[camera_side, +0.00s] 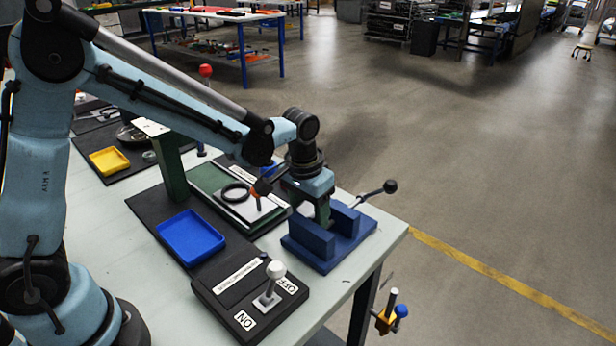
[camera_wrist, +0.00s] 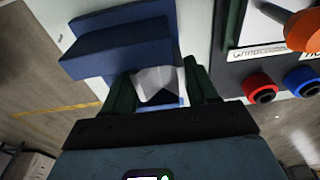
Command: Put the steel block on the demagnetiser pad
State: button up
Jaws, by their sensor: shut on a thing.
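My gripper (camera_side: 322,212) is low over the blue vise (camera_side: 318,244) at the table's right end. In the wrist view its two dark green fingers are shut on the steel block (camera_wrist: 158,84), a pale grey piece with a dark face. The block is hidden in the side view. The vise also shows in the wrist view (camera_wrist: 120,45), just beyond the block; I cannot tell whether the block touches it. I cannot tell for sure which surface is the demagnetiser pad.
A blue tray (camera_side: 190,238) and a green-framed unit with a black ring (camera_side: 235,192) are left of the gripper. The vise handle (camera_side: 376,193) sticks out to the right. A white-knobbed lever (camera_side: 270,285) rises from the switch box. A yellow tray (camera_side: 109,161) lies farther back.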

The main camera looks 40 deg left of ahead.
jog(key=shift+r, duration=2.55)
jog(key=shift+d+r, duration=0.1)
jog(key=shift+s+d+r, duration=0.15)
jog(key=shift+s+d, duration=0.05)
jog(key=shift+s, duration=0.1)
jog(key=s+d+r+m, duration=0.2)
jog(key=s+d+r, duration=0.15)
jog(key=s, duration=0.95)
jog(key=s+d+r+m, duration=0.2)
jog(key=s+d, duration=0.2)
jog(key=s, duration=0.8)
send_over(241, 275)
jog(key=shift+h, duration=0.3)
jog(key=f, duration=0.7)
jog(key=shift+s+f, duration=0.25)
jog(key=shift+m, duration=0.3)
jog(key=shift+f, duration=2)
jog(key=shift+f, duration=0.25)
